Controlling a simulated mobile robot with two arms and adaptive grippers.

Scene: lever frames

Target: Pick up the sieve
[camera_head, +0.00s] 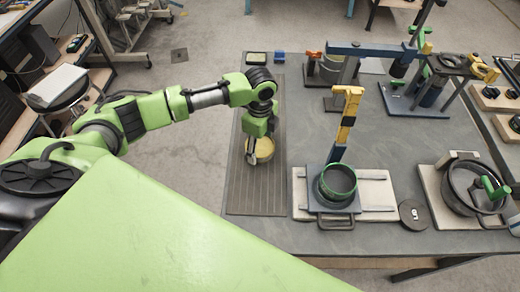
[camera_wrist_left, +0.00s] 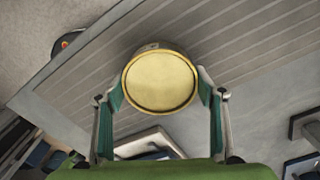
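A round, yellow, brass-like piece (camera_head: 263,149), which I take to be the sieve, is at the ribbed grey mat on the left of the table. In the left wrist view its round yellow face (camera_wrist_left: 160,82) points at the camera. My left gripper (camera_head: 258,142) is at it from above. In the left wrist view its two fingers stand at the left and right edges of the yellow face. They look close to or touching the rim; firm contact is unclear. Whether the piece rests on the mat is hidden. My right gripper is not in view.
The ribbed mat (camera_head: 258,200) is otherwise bare. Right of it, a green-rimmed ring (camera_head: 337,181) sits on a pale board with a yellow-and-blue upright (camera_head: 346,120) behind. A black pan-like vessel (camera_head: 472,190) and dark disc (camera_head: 413,214) lie further right. Lever frames stand at the back.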

